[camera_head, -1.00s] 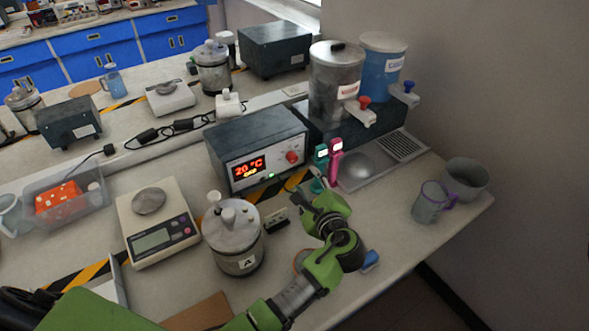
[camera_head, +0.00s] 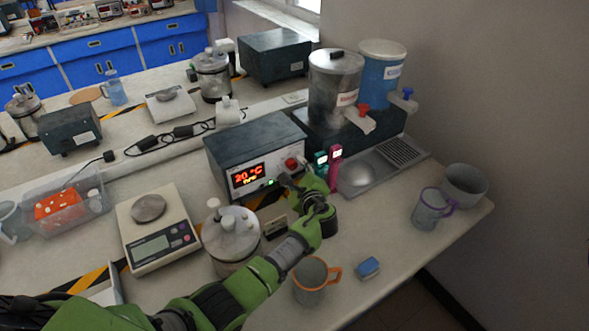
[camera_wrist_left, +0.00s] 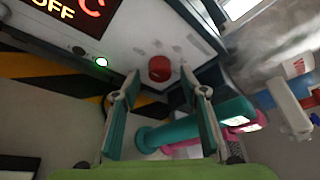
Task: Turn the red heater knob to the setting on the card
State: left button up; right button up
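The red heater knob (camera_head: 291,164) is on the front panel of the dark grey heater box (camera_head: 250,141). In the left wrist view the knob (camera_wrist_left: 160,68) sits just beyond and between the fingertips, with no contact visible. The red display (camera_head: 249,174) reads 20 °C, with OFF below it in the wrist view, beside a lit green light (camera_wrist_left: 101,62). My left gripper (camera_head: 297,174) is open in front of the panel; both its fingers (camera_wrist_left: 163,88) show in the wrist view. A small card-like item (camera_head: 275,228) lies before the heater; its writing is unreadable. My right gripper is out of view.
Teal (camera_head: 321,160) and pink (camera_head: 335,166) handled items stand close right of the gripper. A lidded metal pot (camera_head: 231,232) stands beside my left arm, a scale (camera_head: 155,228) further left. An orange-handled mug (camera_head: 311,282) and blue block (camera_head: 368,267) are near the front edge.

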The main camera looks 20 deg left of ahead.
pick_arm(q)
jog(key=shift+w+a+f, duration=0.15)
jog(key=shift+w+a, duration=0.15)
jog(key=shift+w, duration=0.05)
jog(key=c, duration=1.1)
jog(key=shift+r+p, duration=0.2)
jog(key=shift+p, duration=0.1)
jog(key=shift+c, duration=0.2)
jog(key=shift+w+d+r+m+g+p, duration=0.1)
jog(key=shift+r+m+g+p, duration=0.1)
jog(key=shift+m+g+p, duration=0.5)
jog(key=shift+f+m+g+y+p, duration=0.25)
jog(key=shift+m+y+p, duration=0.2)
jog(key=shift+m, duration=0.35)
